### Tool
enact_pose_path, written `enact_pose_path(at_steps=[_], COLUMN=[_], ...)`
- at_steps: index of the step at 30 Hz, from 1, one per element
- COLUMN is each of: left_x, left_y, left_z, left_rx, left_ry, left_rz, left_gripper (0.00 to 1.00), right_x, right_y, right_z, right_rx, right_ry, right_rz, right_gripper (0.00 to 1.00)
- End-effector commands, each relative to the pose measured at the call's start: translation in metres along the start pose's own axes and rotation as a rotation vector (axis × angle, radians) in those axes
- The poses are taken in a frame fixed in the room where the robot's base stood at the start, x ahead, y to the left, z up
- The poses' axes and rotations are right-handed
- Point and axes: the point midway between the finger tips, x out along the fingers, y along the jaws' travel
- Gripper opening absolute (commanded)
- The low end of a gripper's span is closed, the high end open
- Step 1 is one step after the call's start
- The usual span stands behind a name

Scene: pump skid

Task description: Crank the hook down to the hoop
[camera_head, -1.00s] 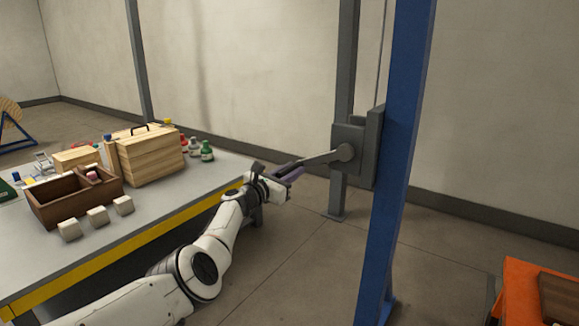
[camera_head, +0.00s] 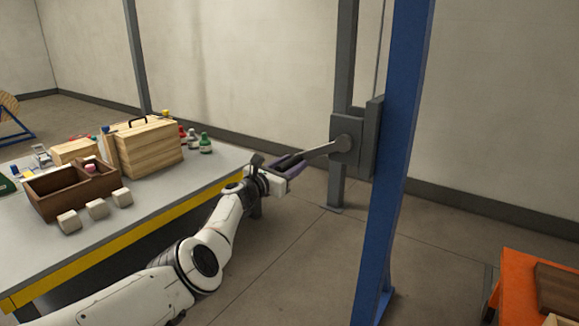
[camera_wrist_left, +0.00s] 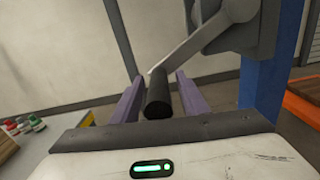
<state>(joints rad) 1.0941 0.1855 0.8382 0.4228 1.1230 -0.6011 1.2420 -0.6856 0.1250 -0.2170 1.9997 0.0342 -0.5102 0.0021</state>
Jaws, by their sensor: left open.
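The grey winch box (camera_head: 346,140) is fixed to the blue post (camera_head: 400,150). Its crank arm (camera_head: 322,150) slopes down to the left from the hub. In the left wrist view the crank arm (camera_wrist_left: 195,48) ends in a black handle (camera_wrist_left: 158,97). My left gripper (camera_head: 290,165) is at the arm's outer end. In the wrist view its two purple fingers (camera_wrist_left: 157,100) stand open on either side of the black handle, with gaps visible. A thin cable (camera_head: 381,50) runs up from the winch. The hook and hoop are not in view. My right gripper is not in view.
A grey table (camera_head: 150,200) with a yellow edge stands at the left, carrying a brown crate (camera_head: 70,195), a wooden case (camera_head: 148,148), pale blocks (camera_head: 97,209) and bottles (camera_head: 205,144). An orange table (camera_head: 512,280) is at the lower right. Open floor lies between.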

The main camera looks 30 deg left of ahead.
Motion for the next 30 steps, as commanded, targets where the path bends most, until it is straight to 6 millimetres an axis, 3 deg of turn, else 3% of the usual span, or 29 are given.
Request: enact_pose_path(at_steps=[5, 10, 22, 30], left_x=[-0.007, -0.027, -0.085, -0.102], left_y=[0.000, 0.000, -0.001, -0.001], left_z=[0.003, 0.006, 0.000, -0.001], left_rx=[0.000, 0.001, 0.001, -0.001], left_ry=[0.001, 0.003, 0.003, 0.002], left_rz=[0.001, 0.001, 0.001, -0.001], left_gripper=[0.40, 0.40, 0.40, 0.40], right_x=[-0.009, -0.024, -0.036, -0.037], right_y=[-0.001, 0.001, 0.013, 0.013], right_z=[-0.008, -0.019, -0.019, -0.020], right_rx=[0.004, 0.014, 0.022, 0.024], right_ry=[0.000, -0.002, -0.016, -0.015], right_rz=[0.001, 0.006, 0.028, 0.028], right_gripper=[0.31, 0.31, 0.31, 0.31])
